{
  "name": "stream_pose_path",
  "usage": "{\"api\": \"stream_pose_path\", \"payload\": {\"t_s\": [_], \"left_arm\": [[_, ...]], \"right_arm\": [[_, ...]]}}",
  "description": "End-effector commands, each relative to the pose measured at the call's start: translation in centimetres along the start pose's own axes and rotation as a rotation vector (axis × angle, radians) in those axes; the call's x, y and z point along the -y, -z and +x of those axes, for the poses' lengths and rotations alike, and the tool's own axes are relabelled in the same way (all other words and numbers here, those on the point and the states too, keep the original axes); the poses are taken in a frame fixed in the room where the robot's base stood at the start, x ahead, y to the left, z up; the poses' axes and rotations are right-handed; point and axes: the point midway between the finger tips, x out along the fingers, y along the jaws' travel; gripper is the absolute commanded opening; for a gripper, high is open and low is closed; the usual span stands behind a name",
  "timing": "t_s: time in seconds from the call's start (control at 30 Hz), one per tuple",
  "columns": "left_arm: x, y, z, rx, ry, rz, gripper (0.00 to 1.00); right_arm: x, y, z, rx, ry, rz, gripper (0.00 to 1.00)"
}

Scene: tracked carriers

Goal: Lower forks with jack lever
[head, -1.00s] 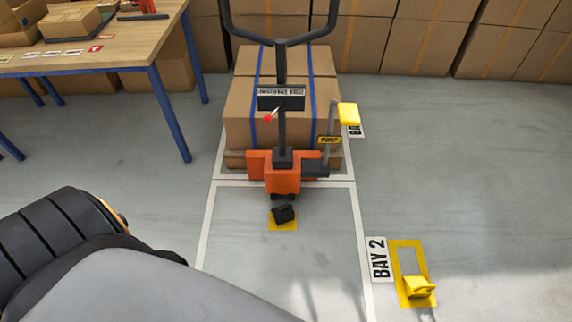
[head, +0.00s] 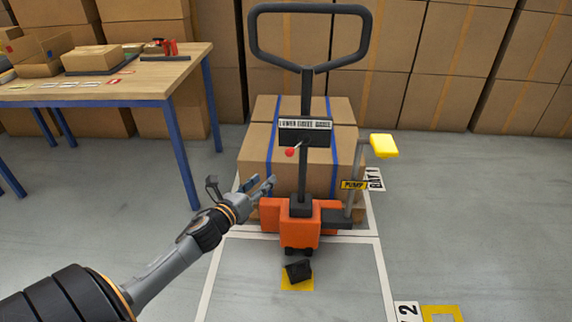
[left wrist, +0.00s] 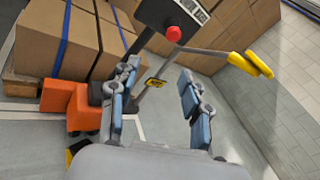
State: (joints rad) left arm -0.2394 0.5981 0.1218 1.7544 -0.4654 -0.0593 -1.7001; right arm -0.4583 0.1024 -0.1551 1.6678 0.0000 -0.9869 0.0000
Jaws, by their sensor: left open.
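An orange pallet jack (head: 305,230) stands upright in front of a pallet with strapped cartons. Its dark post carries a loop handle (head: 308,68) and a black label plate (head: 305,132). The jack lever, with a red knob (head: 290,152), sticks out at the plate; the red knob also shows at the top of the left wrist view (left wrist: 174,34). My left gripper (head: 268,186) is open and empty, left of the post and lower than the knob in the picture. Its two blue-padded fingers (left wrist: 158,90) are apart, with the knob beyond them. My right gripper is not in view.
A yellow pump pedal (head: 384,145) on a grey arm stands right of the post. A small black block (head: 298,270) lies on the floor before the jack. A wooden table (head: 150,82) is at the left. Stacked cartons (head: 450,70) line the back.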

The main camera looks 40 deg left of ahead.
Motion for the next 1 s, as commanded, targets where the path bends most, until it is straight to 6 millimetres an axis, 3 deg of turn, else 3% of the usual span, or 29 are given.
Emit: {"api": "stream_pose_path", "payload": {"t_s": [0.1, 0.27, 0.8, 1.0], "left_arm": [[1.3, -1.6, 0.2, 0.036, 0.037, 0.097, 0.47], [1.5, -2.1, 1.4, 0.042, 0.040, 0.110, 0.47], [1.8, -2.3, 10.3, 0.040, 0.038, 0.104, 0.47], [1.8, -2.4, 12.7, 0.040, 0.038, 0.103, 0.47]], "right_arm": [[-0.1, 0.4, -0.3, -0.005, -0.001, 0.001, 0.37], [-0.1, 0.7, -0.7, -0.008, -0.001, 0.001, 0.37], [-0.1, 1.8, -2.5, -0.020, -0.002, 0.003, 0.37], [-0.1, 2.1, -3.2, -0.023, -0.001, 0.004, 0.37]]}}
